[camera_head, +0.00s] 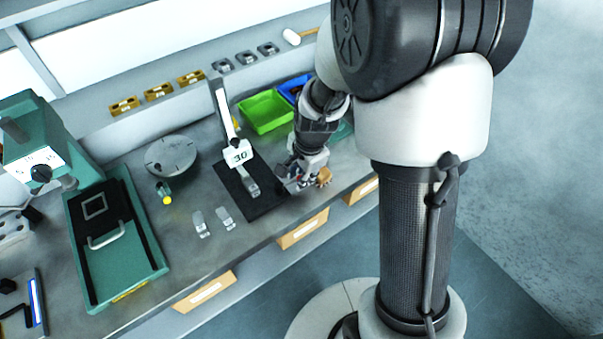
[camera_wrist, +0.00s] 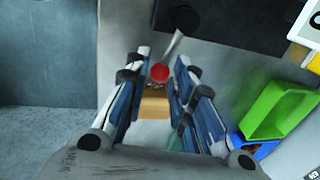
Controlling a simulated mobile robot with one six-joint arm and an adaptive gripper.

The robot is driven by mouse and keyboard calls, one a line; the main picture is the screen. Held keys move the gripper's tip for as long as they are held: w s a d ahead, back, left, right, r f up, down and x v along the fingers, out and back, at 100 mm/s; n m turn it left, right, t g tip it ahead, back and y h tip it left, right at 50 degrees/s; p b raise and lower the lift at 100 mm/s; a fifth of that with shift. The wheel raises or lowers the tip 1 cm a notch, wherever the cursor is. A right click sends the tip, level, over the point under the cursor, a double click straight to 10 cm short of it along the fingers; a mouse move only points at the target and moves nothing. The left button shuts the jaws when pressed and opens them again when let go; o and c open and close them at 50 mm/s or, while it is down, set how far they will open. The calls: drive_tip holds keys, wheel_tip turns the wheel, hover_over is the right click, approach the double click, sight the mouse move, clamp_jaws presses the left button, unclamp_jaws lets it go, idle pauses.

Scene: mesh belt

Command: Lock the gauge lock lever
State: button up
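The gauge stands on the bench in the head view, with a tall grey post, a white "30" plate (camera_head: 239,155) and a black base (camera_head: 262,205). In the wrist view a grey lever rod (camera_wrist: 175,43) comes from a dark round hub (camera_wrist: 184,18) and runs toward a red knob (camera_wrist: 160,73). My gripper (camera_wrist: 164,65) is open, with its blue-grey fingers apart and the red knob showing between the tips. I cannot tell whether a finger touches it. In the head view my gripper (camera_head: 304,178) is low at the bench's front edge, right of the base.
A green bin (camera_head: 266,111) and a blue bin (camera_head: 293,88) stand behind my arm. A round grey plate (camera_head: 172,155) and a green machine (camera_head: 110,240) are at the left. Tan drawer fronts (camera_head: 305,229) line the bench front.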

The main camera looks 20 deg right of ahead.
clamp_jaws()
drive_tip(key=shift+w+a+n+b, duration=0.15)
drive_tip(key=shift+w+n, duration=0.2)
drive_tip(key=shift+n, duration=0.3)
drive_tip(key=shift+w+d+n+b, duration=0.15)
drive_tip(key=shift+w+n, duration=0.15)
drive_tip(key=shift+n, duration=0.35)
drive_tip(key=shift+o, duration=2.3)
unclamp_jaws()
drive_tip(key=shift+a, duration=0.1)
drive_tip(key=shift+r, duration=0.15)
wheel_tip(320, 180, up, 12)
drive_tip(key=s+d, duration=0.1)
drive_tip(key=s, duration=0.1)
drive_tip(key=shift+f, duration=0.25)
drive_tip(key=shift+d, duration=0.1)
